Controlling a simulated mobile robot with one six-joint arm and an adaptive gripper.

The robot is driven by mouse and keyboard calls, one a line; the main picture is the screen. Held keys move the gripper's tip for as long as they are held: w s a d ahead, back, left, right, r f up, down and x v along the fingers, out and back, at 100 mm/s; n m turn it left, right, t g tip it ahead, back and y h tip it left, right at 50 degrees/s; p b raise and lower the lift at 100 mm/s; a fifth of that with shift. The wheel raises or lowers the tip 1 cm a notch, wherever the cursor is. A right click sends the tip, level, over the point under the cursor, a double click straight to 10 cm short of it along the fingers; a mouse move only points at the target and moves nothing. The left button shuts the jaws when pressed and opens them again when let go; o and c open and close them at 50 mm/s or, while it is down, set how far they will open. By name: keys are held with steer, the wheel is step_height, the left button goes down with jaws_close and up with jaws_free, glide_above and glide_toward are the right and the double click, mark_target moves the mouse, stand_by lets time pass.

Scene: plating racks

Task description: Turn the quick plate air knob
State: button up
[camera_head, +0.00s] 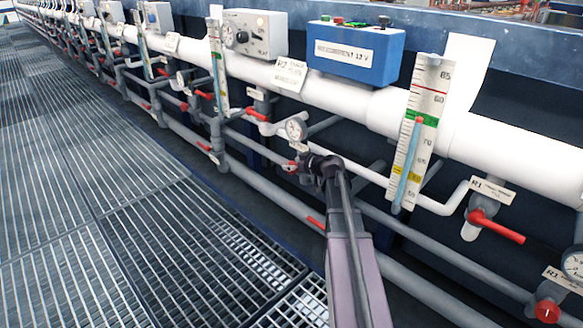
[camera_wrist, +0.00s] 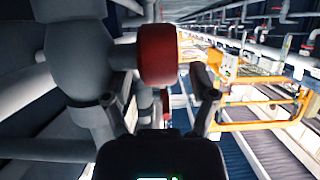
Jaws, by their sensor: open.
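A round red knob (camera_wrist: 157,53) on a grey valve body (camera_wrist: 80,60) fills the upper middle of the wrist view. A small red knob (camera_head: 290,166) also shows in the head view, just left of my gripper (camera_head: 312,163) and below a round gauge (camera_head: 296,128). In the wrist view, my gripper (camera_wrist: 160,90) has its two fingers spread, with nothing between them that I can see held. The red knob lies just ahead of the fingertips, nearer the right one. I cannot tell whether they touch. No readable label names this knob.
A thick white pipe (camera_head: 340,92) and thinner grey pipes run along the wall. A blue box (camera_head: 355,50), a tall scale (camera_head: 418,130) and a red lever valve (camera_head: 495,227) are nearby. Grating floor (camera_head: 130,220) is clear at left. Orange railings (camera_wrist: 255,100) show in the wrist view.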

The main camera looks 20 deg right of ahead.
steer(key=shift+w+a+f, duration=0.1)
steer(key=shift+w, duration=0.15)
jaws_close()
